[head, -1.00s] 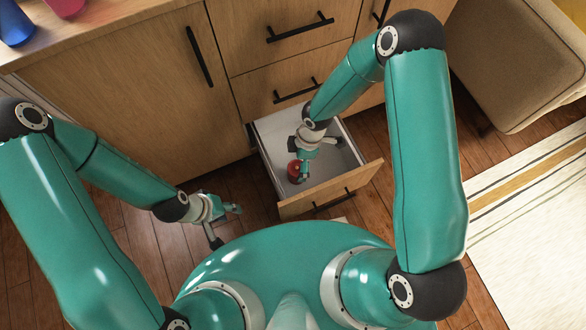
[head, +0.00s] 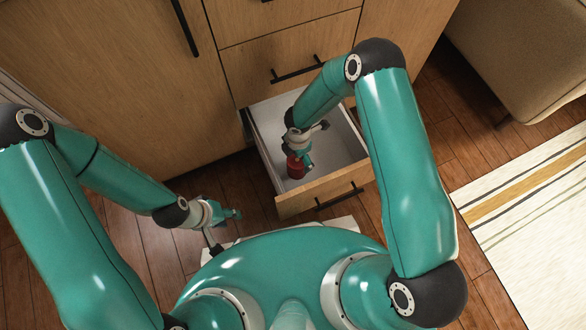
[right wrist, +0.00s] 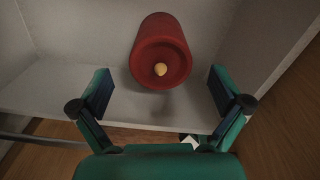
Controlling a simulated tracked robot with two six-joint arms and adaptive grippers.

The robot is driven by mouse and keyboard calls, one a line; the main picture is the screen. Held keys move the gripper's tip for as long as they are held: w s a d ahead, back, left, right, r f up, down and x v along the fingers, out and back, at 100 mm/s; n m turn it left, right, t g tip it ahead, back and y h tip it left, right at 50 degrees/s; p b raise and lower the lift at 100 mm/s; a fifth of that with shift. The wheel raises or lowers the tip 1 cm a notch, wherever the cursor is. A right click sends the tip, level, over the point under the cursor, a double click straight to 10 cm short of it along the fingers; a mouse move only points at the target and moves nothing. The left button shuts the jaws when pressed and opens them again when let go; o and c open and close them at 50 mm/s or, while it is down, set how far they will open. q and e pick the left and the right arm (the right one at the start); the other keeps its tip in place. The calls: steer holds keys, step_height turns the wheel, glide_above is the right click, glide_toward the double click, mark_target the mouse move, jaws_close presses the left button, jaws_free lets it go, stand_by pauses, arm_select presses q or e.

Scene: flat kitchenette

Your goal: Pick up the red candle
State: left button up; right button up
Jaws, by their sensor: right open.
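The red candle (head: 295,168) stands in the open drawer (head: 345,140), near its left side. In the right wrist view the candle (right wrist: 160,50) shows as a dark red cylinder with a pale wick tip, ahead of and between my open fingers. My right gripper (head: 305,160) reaches down into the drawer at the candle and partly covers it. It is open in the right wrist view (right wrist: 160,95), with the fingers apart on either side and not touching the candle. My left gripper (head: 222,222) hangs empty over the floor left of the drawer; its fingers look spread.
The drawer's wooden front (head: 325,190) with a black handle stands between my body and the candle. Closed cabinet fronts (head: 290,40) rise behind. A striped rug (head: 530,220) and a beige seat (head: 520,60) lie to the right. The drawer's right part is empty.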

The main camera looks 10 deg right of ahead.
step_height(320, 180, down, 2)
steer(key=shift+f, duration=0.2)
step_height(320, 180, down, 5)
steer(key=b, duration=0.3)
steer(key=shift+s+f, duration=0.1)
steer(key=shift+s, duration=0.05)
steer(key=c, duration=1.5)
